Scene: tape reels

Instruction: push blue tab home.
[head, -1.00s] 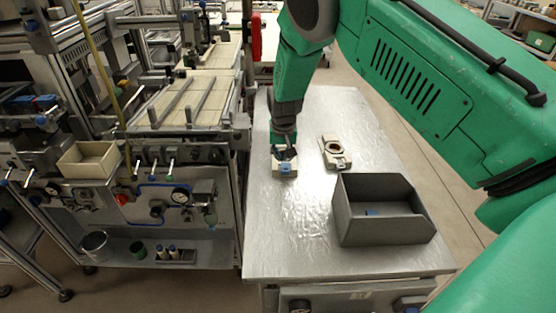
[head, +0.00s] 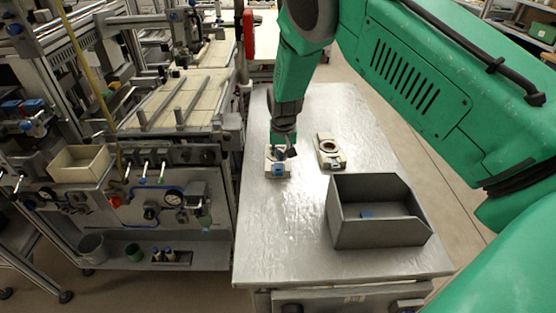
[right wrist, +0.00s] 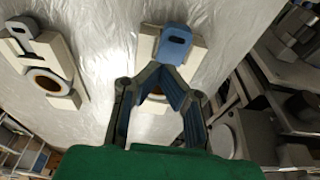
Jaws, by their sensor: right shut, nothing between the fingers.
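A cream block (head: 270,166) with a blue tab (head: 278,170) at its near end lies on the metal table. In the right wrist view the blue tab (right wrist: 173,43), with a slot in it, sticks out past the far end of the cream block (right wrist: 146,48). My right gripper (head: 288,153) is over this block, its fingers shut and empty. In the right wrist view the fingertips (right wrist: 161,73) are just short of the tab; whether they touch it I cannot tell. The fingers hide part of the block's round opening. My left gripper is not in view.
A second cream block (head: 329,150) with a round opening and a grey tab (right wrist: 22,32) lies to the right. The table's near left part is clear. A workbench with valves stands left.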

